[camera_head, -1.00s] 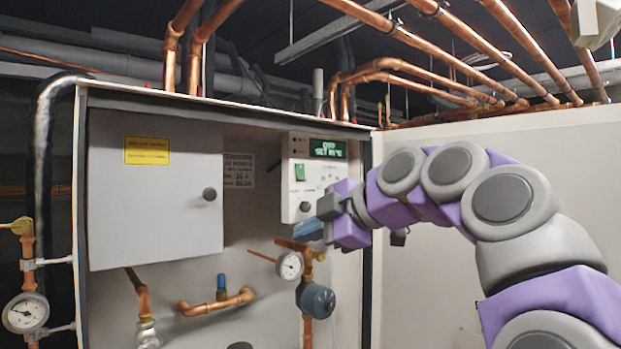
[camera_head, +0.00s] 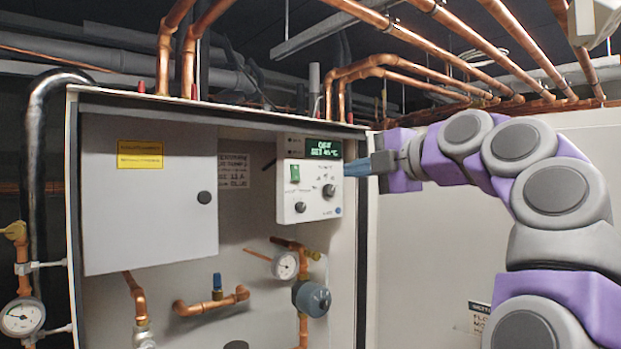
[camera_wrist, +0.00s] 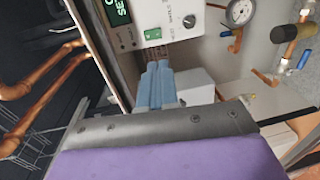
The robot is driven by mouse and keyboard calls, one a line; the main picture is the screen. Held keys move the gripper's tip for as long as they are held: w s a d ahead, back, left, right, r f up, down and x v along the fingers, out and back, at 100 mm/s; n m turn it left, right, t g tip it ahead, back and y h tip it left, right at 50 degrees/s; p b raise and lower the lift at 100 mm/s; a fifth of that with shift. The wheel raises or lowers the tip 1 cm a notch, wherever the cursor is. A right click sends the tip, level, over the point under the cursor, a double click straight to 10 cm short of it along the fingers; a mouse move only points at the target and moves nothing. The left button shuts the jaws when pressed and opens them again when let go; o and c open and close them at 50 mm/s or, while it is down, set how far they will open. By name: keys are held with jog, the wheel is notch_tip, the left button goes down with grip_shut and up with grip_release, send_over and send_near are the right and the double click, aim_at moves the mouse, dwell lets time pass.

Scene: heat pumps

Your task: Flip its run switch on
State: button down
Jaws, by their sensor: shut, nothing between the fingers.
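The control box (camera_head: 297,209) is a white panel on the cabinet's back wall. Its green display (camera_head: 323,149) at the top reads what looks like "OFF" over a blurred set temperature. The green run switch (camera_head: 295,173) sits left of centre below the display, and it also shows in the wrist view (camera_wrist: 153,34). A dark knob (camera_head: 328,191) is to its right. My gripper (camera_head: 350,168) is shut and empty, its blue fingers just right of the box near display height. In the wrist view the fingers (camera_wrist: 156,68) point toward the box, below the switch.
A grey cabinet door (camera_head: 150,220) with a yellow label stands left of the box. A pressure gauge (camera_head: 285,265) and a blue-grey round fitting (camera_head: 312,299) are below it. Copper pipes (camera_head: 385,77) run overhead. The cabinet's right wall edge (camera_head: 363,250) is close to my gripper.

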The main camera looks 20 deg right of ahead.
aim_at(298, 179)
jog(key=shift+w, duration=0.1)
jog(key=p+x, duration=0.3)
jog(key=x, duration=1.1)
